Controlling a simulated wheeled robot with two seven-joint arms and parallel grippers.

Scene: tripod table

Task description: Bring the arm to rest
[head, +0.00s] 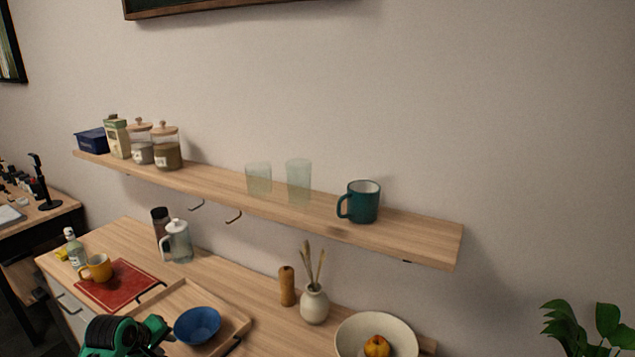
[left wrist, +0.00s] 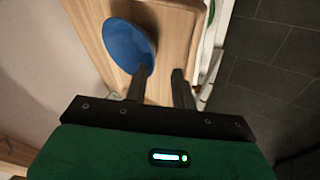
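My left gripper (head: 160,332) is at the bottom left of the head view, over the front of the counter beside the blue bowl (head: 197,326). In the left wrist view its two dark fingers (left wrist: 160,72) stand apart with nothing between them. One fingertip overlaps the rim of the blue bowl (left wrist: 130,46) there; I cannot tell whether it touches. The bowl sits on a wooden tray (head: 236,322). My right gripper is not in view.
The wooden counter (head: 262,300) also holds a red mat (head: 118,290) with a yellow mug (head: 96,268), a glass jug (head: 178,241), a vase (head: 314,304) and a white bowl (head: 350,330) with fruit. A wall shelf (head: 420,237) above carries jars, glasses and a teal mug (head: 362,203).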

